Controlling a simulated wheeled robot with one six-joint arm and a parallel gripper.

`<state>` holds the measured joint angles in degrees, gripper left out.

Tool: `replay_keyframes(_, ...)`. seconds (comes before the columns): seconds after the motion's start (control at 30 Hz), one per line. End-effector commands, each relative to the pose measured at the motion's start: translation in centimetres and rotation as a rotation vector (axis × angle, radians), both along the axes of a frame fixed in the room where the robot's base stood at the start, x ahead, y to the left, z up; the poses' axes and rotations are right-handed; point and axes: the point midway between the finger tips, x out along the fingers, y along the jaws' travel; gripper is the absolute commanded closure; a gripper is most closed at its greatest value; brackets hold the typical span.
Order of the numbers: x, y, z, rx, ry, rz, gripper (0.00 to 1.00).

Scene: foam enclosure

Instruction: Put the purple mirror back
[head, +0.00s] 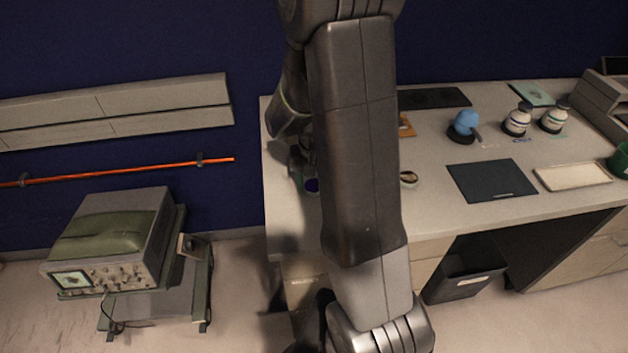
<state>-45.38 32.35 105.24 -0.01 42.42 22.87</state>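A small round dark purple-blue thing (312,185), possibly the purple mirror, shows at the left end of the desk, just left of my arm. My gripper (303,167) points down right by it, over the desk. My arm link hides much of this spot. I cannot tell whether the fingers touch the purple thing or hold it, or whether it rests on the desktop.
The desk (440,206) bears a dark mat (491,180), a pale tray (573,177), a blue ball-like thing on a dark base (465,125), two white jars (517,120) (553,117) and a small round dish (408,179). An instrument cart (155,295) stands left on open floor.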

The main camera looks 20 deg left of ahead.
Motion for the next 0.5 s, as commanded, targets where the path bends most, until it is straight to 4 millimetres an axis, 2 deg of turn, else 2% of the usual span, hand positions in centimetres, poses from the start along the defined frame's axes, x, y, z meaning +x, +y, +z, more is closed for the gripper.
replay_keyframes(0.03,0.00,0.00,0.05,0.000,0.000,0.000,0.39)
replay_keyframes(0.07,0.00,0.00,0.05,0.000,0.000,0.000,0.33)
replay_keyframes(0.37,0.00,0.00,0.16,0.000,0.000,0.000,0.33)
replay_keyframes(0.5,0.07,0.07,0.97,0.003,-0.003,0.000,0.33)
